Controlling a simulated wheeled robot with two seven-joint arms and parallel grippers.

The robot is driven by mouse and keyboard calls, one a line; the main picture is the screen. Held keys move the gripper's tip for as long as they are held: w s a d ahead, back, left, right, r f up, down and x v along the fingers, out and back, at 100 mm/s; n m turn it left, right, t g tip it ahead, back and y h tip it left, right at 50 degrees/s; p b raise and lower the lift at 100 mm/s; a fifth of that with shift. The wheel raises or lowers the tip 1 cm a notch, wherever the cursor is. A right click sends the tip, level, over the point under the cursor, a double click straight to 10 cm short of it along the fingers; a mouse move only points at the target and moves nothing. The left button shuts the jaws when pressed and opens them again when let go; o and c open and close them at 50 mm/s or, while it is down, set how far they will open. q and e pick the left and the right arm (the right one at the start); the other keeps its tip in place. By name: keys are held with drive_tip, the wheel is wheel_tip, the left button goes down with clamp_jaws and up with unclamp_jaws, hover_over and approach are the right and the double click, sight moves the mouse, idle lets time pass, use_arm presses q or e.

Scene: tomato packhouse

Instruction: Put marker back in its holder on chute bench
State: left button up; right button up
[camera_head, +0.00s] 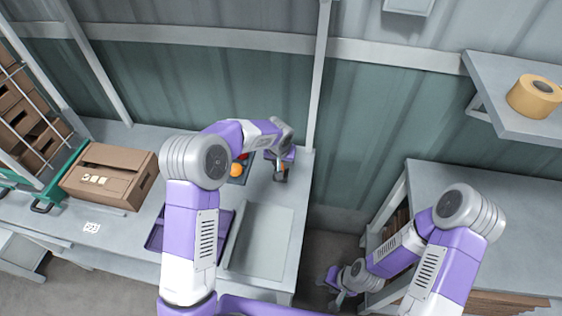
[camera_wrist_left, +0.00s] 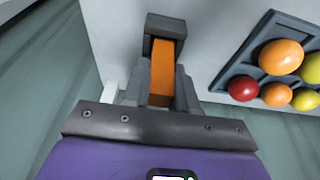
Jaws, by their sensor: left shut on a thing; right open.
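The orange marker (camera_wrist_left: 162,70) is between the fingers of my left gripper (camera_wrist_left: 160,88), which is shut on it. The marker's far end meets a dark grey block-like holder (camera_wrist_left: 166,25) on the chute bench (camera_head: 300,170). I cannot tell whether that end is inside the holder or just over it. In the head view my left gripper (camera_head: 281,165) is at the bench's back right, with the dark holder (camera_head: 280,178) just below it; the marker shows there only as a small orange bit. My right gripper (camera_head: 337,300) is open and empty, low beside the right-hand bench.
A dark tray (camera_wrist_left: 222,84) of red, orange and yellow tomatoes lies right of the holder in the wrist view. A cardboard box (camera_head: 105,190), a purple tray (camera_head: 155,240) and a grey chute panel (camera_head: 265,240) are on the bench. A tape roll (camera_head: 535,97) sits on a shelf.

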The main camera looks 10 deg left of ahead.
use_arm(q)
drive_tip(key=shift+f+b, duration=0.3)
drive_tip(key=shift+f, duration=0.1)
drive_tip(key=o, duration=1.1)
drive_tip(key=shift+c, duration=0.2)
drive_tip(key=c, duration=0.3)
drive_tip(key=shift+r, duration=0.1)
drive_tip(key=shift+r+p, duration=2.15)
drive_tip(key=shift+r, duration=1.3)
